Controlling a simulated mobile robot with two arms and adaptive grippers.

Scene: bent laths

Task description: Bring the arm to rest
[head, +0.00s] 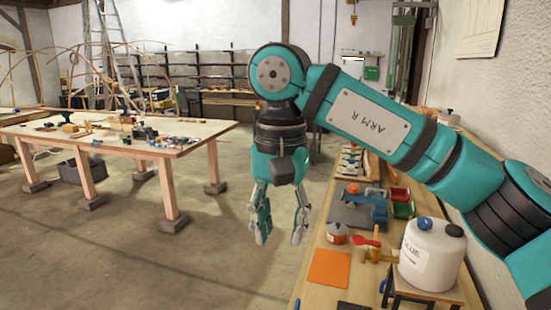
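My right arm, marked "ARM R", comes in from the right and bends downward at its wrist. My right gripper (280,237) hangs with its fingers pointing down, left of the long workbench (311,284) and above the concrete floor. Its two fingers are apart, with nothing between them, so it is open and empty. My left arm and gripper do not show in the head view.
The workbench holds a white glue jug (431,253), an orange sheet (329,268), a blue vise (362,207) and small tools. A wooden table (185,131) with bent laths and tools stands at left, a stepladder (107,40) behind it. The floor between is clear.

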